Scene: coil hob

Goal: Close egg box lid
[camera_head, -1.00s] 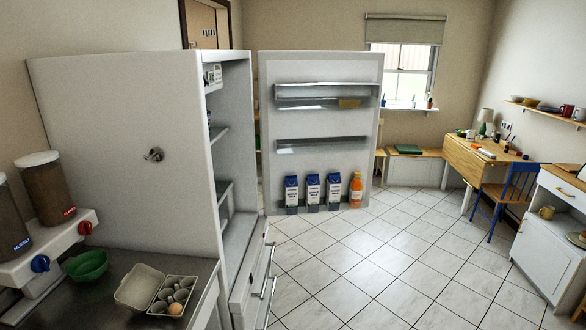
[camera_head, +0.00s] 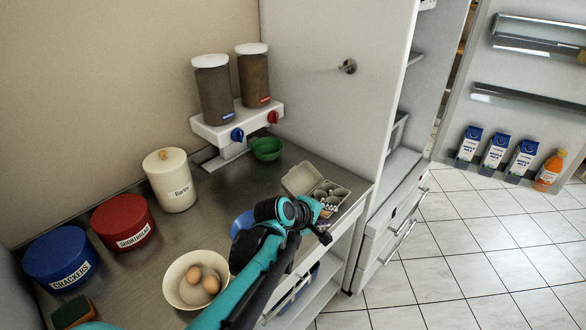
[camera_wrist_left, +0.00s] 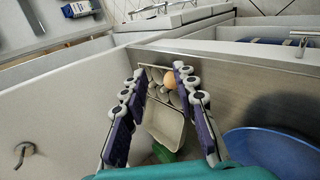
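The grey egg box stands on the metal counter by the fridge, its lid (camera_head: 300,178) folded open to the left of its base (camera_head: 338,190). In the left wrist view, the open lid (camera_wrist_left: 163,122) and the base with one brown egg (camera_wrist_left: 170,79) appear between the fingers. My left gripper (camera_head: 318,214) is over the counter at the near side of the box and hides part of the base. In the left wrist view, its two fingers (camera_wrist_left: 160,74) are spread apart with nothing held. My right gripper is not in view.
A bowl with two eggs (camera_head: 183,294), a blue dish (camera_head: 241,223) and a green bowl (camera_head: 267,152) stand nearby. Cereal dispensers (camera_head: 214,92) and labelled canisters (camera_head: 172,186) line the wall.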

